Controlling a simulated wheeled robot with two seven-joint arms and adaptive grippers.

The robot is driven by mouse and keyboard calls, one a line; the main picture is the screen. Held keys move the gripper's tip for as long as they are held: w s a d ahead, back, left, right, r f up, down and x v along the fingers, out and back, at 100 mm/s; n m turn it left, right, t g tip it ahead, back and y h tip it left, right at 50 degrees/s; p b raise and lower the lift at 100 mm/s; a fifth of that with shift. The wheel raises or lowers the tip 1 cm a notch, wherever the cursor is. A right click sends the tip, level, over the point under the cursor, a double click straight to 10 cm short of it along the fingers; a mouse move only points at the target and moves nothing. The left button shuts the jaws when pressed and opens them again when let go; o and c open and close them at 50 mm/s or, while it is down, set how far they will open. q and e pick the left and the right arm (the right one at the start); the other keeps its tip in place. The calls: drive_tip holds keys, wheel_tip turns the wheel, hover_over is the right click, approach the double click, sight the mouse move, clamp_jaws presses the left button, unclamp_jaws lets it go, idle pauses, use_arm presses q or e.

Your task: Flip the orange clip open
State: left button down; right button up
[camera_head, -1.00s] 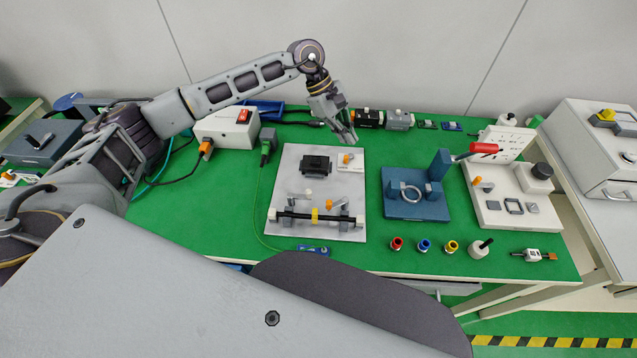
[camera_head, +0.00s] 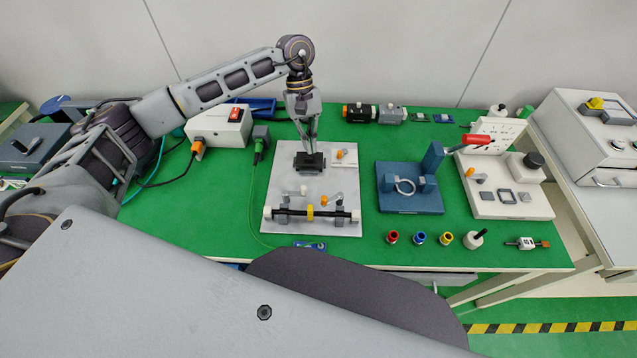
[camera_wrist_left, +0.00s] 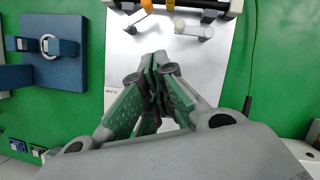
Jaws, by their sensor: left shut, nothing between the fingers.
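Two small orange-tipped pieces are on the light grey board (camera_head: 285,172). One orange piece (camera_head: 338,154) stands by a white strip at the board's far right. The other orange piece (camera_head: 324,200) sits by a small grey lever near the front bar and shows at the top of the left wrist view (camera_wrist_left: 147,5). I cannot tell which is the clip. My left gripper (camera_head: 314,149) points down over the black block (camera_head: 310,164), left of the far orange piece. Its fingers (camera_wrist_left: 158,70) are shut and empty; they hide the block in the wrist view. My right gripper is not in view.
A dark bar with a yellow ring (camera_head: 310,212) crosses the board's front. A blue fixture with a ring (camera_head: 408,200) stands to the right. A white box with a red switch (camera_head: 222,126) and cables stand left. Green table shows between the boards.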

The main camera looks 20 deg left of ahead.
sight(333, 197)
use_arm(q)
drive_tip(key=shift+f, duration=0.1)
idle(0.3)
